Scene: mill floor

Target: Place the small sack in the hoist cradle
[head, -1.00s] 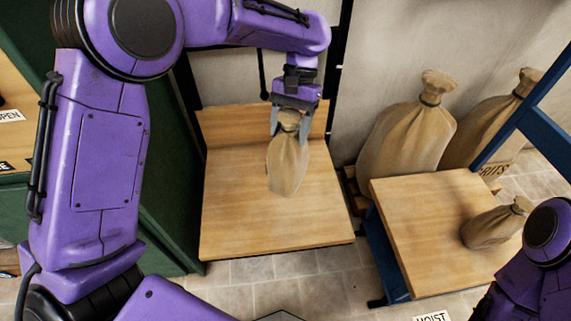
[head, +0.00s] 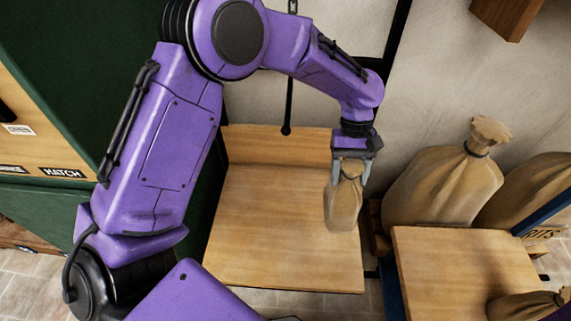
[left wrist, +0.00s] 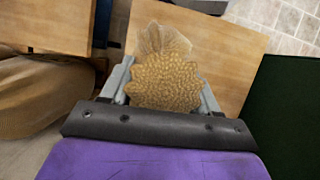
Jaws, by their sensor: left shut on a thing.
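The small sack (head: 343,205) is tan cloth with a gathered neck, and it hangs upright from my left gripper (head: 350,165). The gripper is shut on its neck. In the left wrist view the sack's ruffled top (left wrist: 168,82) fills the space between the fingers. The hoist cradle, a wooden platform with a low back board (head: 265,225), lies below and left of the sack. The sack overlaps the platform's right side in the head view; I cannot tell whether it touches. My right gripper is out of view.
A wooden table (head: 440,265) stands to the right, with another sack (head: 520,306) at its near edge. Large sacks (head: 445,185) stand behind it. A dark rod (head: 288,100) hangs behind the platform. A green cabinet (head: 60,225) is at left.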

